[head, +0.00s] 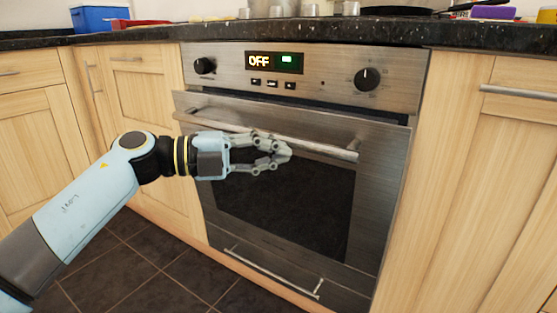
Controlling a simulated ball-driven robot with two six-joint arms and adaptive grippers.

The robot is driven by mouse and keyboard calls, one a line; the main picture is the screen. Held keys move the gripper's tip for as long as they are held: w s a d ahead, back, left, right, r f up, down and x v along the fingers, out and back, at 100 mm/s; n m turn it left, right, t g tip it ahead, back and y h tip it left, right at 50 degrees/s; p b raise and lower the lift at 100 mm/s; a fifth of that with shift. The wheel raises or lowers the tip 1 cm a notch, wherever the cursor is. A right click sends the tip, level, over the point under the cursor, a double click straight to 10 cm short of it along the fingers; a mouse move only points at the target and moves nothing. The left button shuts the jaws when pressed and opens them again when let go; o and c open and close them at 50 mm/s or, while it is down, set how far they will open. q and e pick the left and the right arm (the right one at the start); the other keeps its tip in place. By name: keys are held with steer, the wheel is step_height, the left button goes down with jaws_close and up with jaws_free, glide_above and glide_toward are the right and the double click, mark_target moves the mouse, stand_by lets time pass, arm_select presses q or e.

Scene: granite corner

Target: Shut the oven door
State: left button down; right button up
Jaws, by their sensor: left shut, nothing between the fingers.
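The oven door (380,200) is steel with a dark glass window. It stands slightly ajar, its top edge tilted out from under the control panel with a dark gap above it. Its bar handle (330,147) runs across the upper part. My left gripper (288,153) is shut and empty in front of the door, over the middle of the handle and the top of the window. It hides part of the handle. I cannot tell whether it touches the door. My right gripper is not in view.
The control panel (325,77) has two knobs and a display reading OFF. A drawer with a handle (270,272) is below the door. Wooden cabinets (465,200) flank the oven. A dark granite counter (330,29) above holds pots, a pan (405,10) and a blue box (98,18).

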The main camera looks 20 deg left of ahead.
mark_target(323, 132)
arm_select(q)
steer(key=shift+w+d, duration=0.2)
steer(key=shift+w, duration=0.45)
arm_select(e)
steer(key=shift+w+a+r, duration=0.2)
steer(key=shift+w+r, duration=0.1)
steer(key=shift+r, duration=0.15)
arm_select(q)
steer(key=w, duration=0.1)
steer(key=w+d+r, duration=0.1)
steer(key=w, duration=0.3)
steer(key=shift+w+d+r, duration=0.15)
steer(key=shift+r, duration=0.2)
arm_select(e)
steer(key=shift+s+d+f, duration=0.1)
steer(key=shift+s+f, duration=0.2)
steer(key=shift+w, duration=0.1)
